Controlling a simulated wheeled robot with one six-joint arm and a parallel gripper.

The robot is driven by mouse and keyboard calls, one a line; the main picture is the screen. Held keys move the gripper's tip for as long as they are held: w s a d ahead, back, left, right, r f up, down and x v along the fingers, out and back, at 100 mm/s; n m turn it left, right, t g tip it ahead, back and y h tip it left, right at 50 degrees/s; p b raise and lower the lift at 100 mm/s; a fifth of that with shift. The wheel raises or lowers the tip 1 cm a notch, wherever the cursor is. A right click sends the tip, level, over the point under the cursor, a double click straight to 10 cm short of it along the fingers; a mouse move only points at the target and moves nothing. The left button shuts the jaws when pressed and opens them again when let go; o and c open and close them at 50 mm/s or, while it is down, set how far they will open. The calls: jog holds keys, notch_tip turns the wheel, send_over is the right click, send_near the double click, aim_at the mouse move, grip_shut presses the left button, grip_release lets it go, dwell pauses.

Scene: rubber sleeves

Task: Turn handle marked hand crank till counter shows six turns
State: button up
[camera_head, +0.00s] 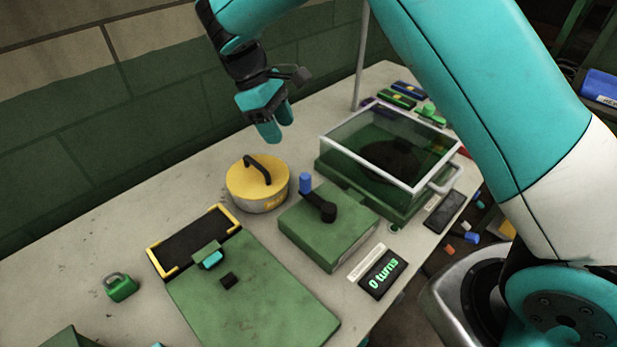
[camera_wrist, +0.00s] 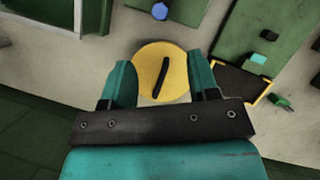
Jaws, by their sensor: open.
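The hand crank is a green box (camera_head: 318,232) with a black arm (camera_head: 319,206) and an upright blue knob (camera_head: 305,183). The counter (camera_head: 383,274) in front of it reads "0 turns". My gripper (camera_head: 277,122) is open and empty, in the air above and behind the yellow-lidded pot (camera_head: 240,182), apart from the crank. In the wrist view the pot's yellow lid (camera_wrist: 160,62) lies between and beyond my open fingers (camera_wrist: 164,80). The blue knob (camera_wrist: 160,11) shows at the top edge there; most of the crank is cut off.
A glass-lidded green box (camera_head: 335,160) with a pale handle stands right of the crank. A green board (camera_head: 255,300) with a black, yellow-cornered panel (camera_head: 195,242) lies left. A green padlock-like item (camera_head: 120,287) sits farther left. A thin upright pole (camera_head: 360,60) rises behind.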

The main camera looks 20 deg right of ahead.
aim_at(304, 175)
jog(key=p+x, duration=0.3)
jog(key=x, duration=1.3)
jog(key=shift+f, duration=0.1)
grip_shut()
